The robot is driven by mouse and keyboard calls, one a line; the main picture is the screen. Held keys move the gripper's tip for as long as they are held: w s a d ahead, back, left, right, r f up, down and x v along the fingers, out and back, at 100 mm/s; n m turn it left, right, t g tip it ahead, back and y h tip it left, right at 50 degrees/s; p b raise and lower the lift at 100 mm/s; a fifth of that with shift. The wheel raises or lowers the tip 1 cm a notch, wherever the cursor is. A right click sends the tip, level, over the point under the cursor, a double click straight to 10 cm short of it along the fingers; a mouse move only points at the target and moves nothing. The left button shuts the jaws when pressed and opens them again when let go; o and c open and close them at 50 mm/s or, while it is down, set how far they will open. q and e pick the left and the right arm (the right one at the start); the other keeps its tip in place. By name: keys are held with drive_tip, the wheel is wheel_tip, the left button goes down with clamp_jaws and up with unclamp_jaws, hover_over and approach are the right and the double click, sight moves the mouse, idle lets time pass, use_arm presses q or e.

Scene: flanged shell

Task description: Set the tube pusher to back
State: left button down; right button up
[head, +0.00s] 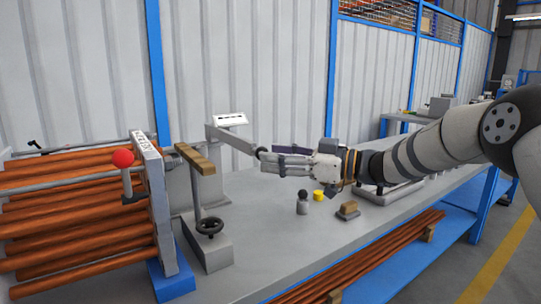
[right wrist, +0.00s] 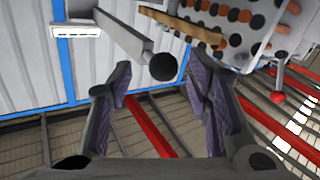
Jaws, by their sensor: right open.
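My right gripper (head: 266,160) reaches in from the right, open and empty. Its fingers point at the black ball knob (head: 259,152) on the end of a grey lever bar (head: 232,139). In the right wrist view the knob (right wrist: 163,67) lies between the two open fingertips, near their far ends. I cannot tell whether a finger touches it. The bar rises from the knob toward a white label plate (head: 230,120). A red ball handle (head: 123,158) stands by the tube bundle at left. Which lever is the tube pusher is not marked legibly. My left gripper is out of view.
The copper-coloured tube bundle (head: 75,225) meets a grey flange plate (head: 152,200). Small items, including a yellow one (head: 318,195), lie on the grey bench (head: 265,240).

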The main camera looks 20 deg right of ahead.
drive_tip(key=v, duration=1)
drive_tip(key=s+a+f+m+h+p, duration=0.1)
drive_tip(key=s+a+f+m+h, duration=0.15)
drive_tip(key=f, duration=0.55)
drive_tip(key=s+a+f+m+h, duration=0.1)
drive_tip(key=f+m+h, duration=0.15)
drive_tip(key=f, duration=0.45)
drive_tip(key=s+a+f+m+h+p, duration=0.15)
drive_tip(key=f+m, duration=0.25)
drive_tip(key=f, duration=0.4)
drive_tip(key=s+f+m+g+h, duration=0.2)
drive_tip(key=s+f+g+h, duration=0.1)
drive_tip(key=s+f, duration=0.85)
drive_tip(key=s+f+m+g+h, duration=0.2)
drive_tip(key=s+f+g, duration=0.35)
drive_tip(key=s, duration=0.95)
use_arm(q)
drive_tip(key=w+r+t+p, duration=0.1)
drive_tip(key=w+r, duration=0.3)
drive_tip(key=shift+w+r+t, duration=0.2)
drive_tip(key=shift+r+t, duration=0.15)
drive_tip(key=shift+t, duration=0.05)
use_arm(e)
drive_tip(key=s+g+h, duration=0.2)
drive_tip(key=s+g, duration=0.3)
drive_tip(key=s, duration=1.6)
drive_tip(key=shift+s+d+f+h, duration=0.3)
drive_tip(key=shift+d+h, duration=0.05)
drive_tip(key=shift+d, duration=0.15)
